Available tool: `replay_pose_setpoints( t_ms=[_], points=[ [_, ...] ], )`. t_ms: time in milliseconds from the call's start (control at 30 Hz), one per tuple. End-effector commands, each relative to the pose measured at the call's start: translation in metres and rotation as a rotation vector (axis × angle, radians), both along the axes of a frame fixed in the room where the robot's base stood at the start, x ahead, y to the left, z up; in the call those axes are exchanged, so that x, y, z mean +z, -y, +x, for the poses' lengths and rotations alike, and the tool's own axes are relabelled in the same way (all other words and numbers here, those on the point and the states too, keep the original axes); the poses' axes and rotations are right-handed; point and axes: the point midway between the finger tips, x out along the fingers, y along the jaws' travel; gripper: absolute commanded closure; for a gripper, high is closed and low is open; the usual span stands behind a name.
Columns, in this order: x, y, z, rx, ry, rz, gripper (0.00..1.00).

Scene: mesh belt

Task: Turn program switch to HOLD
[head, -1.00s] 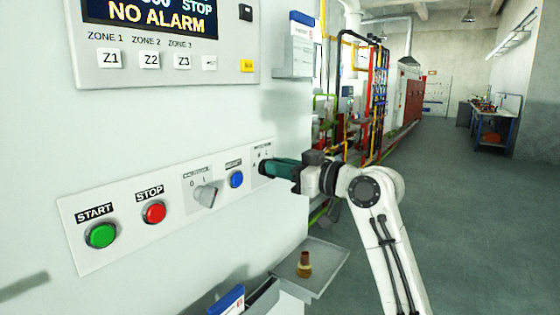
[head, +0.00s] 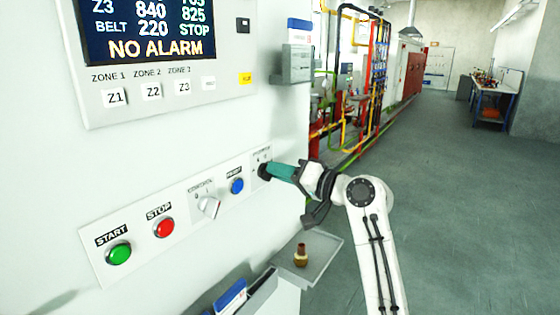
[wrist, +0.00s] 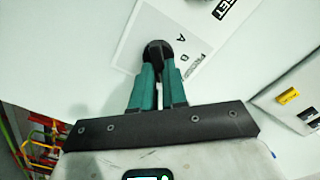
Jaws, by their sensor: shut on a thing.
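The program switch (wrist: 158,50) shows in the wrist view as a dark round knob on a white label plate with an A and other small marks. In the head view it is at the right end of the button panel, mostly hidden by my gripper (head: 268,171). My gripper's green fingers (wrist: 159,75) are shut on the knob, pointing into the panel. I cannot make out a HOLD mark or the knob's pointer, as the fingers cover part of the plate.
A grey shelf (head: 322,262) with a small brown object (head: 300,256) sits below. Open floor lies right.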

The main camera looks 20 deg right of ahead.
Motion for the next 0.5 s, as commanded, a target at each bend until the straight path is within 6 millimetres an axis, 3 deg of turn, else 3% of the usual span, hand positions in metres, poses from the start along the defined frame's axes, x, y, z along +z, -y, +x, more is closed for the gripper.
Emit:
replay_pose_setpoints(
  t_ms=[500],
  points=[
    [-0.0013,0.0017,0.0012,-0.001,-0.18,0.247,1.0]
  ],
)
